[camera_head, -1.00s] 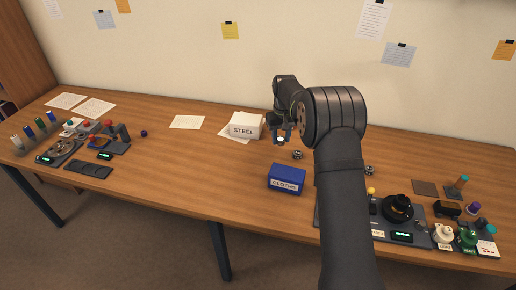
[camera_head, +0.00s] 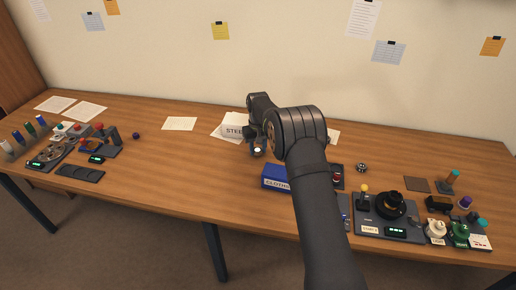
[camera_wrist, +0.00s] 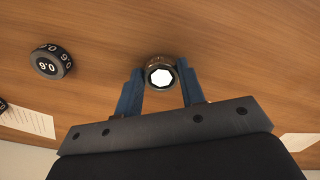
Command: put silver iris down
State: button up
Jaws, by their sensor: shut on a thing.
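The silver iris (camera_wrist: 160,62) is a small ring with a metallic rim and a bright white, many-sided opening. In the wrist view it sits between the two blue fingers of my gripper (camera_wrist: 160,78), which is shut on it. I cannot tell whether the iris touches the table.
A black numbered ring (camera_wrist: 52,62) lies left of the iris in the wrist view. The blue CLOTHS box (camera_head: 275,178) is nearer, partly hidden by my arm. The table left of my gripper is largely clear.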

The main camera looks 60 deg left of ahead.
aim_at(258, 151)
jog(key=shift+f, duration=0.15)
jog(key=o, duration=1)
jog(key=shift+o, duration=0.3)
notch_tip(258, 151, up, 12)
